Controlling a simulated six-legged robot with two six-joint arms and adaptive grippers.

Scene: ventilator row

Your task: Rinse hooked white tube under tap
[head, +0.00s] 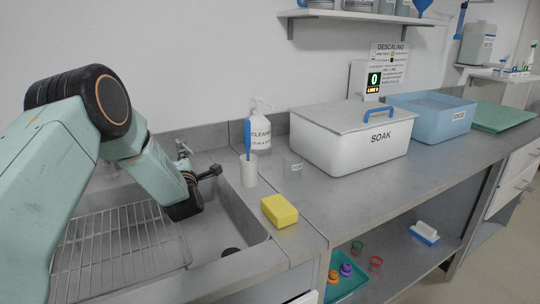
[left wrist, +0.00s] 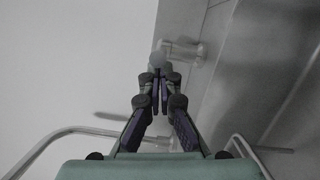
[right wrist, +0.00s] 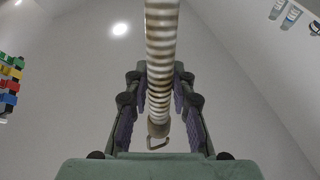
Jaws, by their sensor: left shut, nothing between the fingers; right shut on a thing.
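The hooked white tube (right wrist: 160,40) is ribbed with brownish bands and has a small metal hook (right wrist: 158,143) at its near end in the right wrist view. My right gripper (right wrist: 160,78) is shut on it. Neither shows in the head view. My left gripper (head: 208,173) is over the sink (head: 215,225), in front of the tap (head: 183,150). In the left wrist view my left gripper (left wrist: 160,85) is shut and empty, its tips near a pale round knob (left wrist: 157,60) by the tap (left wrist: 186,48). I cannot tell if they touch. No water is visible.
A wire rack (head: 125,240) covers the sink's left side. A yellow sponge (head: 279,210), a white cup (head: 249,170) and a cleaner bottle (head: 261,130) stand at its right. Farther right are the SOAK box (head: 340,145), RINSE tub (head: 430,120) and a green mat (head: 500,117).

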